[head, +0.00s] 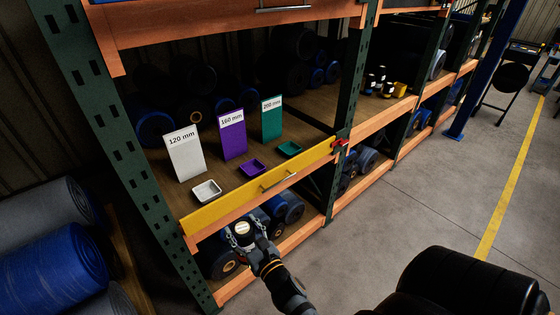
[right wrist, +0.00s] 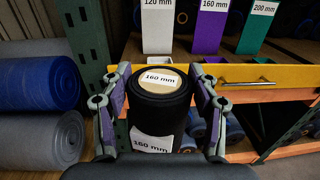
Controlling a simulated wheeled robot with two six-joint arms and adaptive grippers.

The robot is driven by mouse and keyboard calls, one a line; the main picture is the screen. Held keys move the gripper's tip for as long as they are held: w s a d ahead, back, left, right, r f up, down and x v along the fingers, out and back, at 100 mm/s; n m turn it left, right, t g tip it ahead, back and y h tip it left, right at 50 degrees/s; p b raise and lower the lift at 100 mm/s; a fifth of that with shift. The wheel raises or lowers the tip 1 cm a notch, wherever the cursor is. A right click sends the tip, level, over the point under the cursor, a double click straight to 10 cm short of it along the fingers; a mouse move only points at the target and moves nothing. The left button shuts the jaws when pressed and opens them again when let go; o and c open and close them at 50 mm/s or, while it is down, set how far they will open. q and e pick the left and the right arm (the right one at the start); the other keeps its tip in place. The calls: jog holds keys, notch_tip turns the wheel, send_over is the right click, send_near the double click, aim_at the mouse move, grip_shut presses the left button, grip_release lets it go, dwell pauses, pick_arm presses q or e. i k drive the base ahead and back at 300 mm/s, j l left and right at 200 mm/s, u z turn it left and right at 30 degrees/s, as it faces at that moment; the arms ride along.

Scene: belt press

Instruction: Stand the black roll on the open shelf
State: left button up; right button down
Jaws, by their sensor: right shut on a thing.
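A black roll (right wrist: 160,105) stands upright between the fingers of my right gripper (right wrist: 159,100), which is shut on it. The roll has a pale end face and two labels reading 160 mm. In the head view my right gripper (head: 246,242) is in front of the rack, just below the shelf's yellow front edge. The open shelf (head: 213,160) has a wooden deck. On it stand a white 120 mm sign (head: 185,157), a purple 160 mm sign (head: 232,138) and a green 200 mm sign (head: 271,122). My left gripper is out of view.
Small white (head: 206,192), purple (head: 252,168) and green (head: 290,149) trays sit before the signs. A yellow bar (head: 225,203) edges the shelf. A green post (head: 110,140) stands left. Dark rolls lie at the back and below. Grey and blue rolls (head: 55,265) lie far left.

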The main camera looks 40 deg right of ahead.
aim_at(356, 117)
jog(key=i+l, duration=0.1)
jog(key=l, duration=0.55)
jog(key=i+l+z, duration=0.15)
jog(key=l, duration=0.45)
jog(key=i+l, duration=0.15)
jog(key=l, duration=0.45)
jog(key=i+l+z, duration=0.1)
jog(key=l, duration=0.55)
jog(key=i+l, duration=0.25)
jog(key=l, duration=0.3)
jog(key=i+l+z, duration=0.15)
jog(key=l, duration=0.5)
jog(key=i+l, duration=0.2)
jog(key=l, duration=0.35)
jog(key=i+l+z, duration=0.1)
jog(key=i+l, duration=0.15)
jog(key=l, duration=0.35)
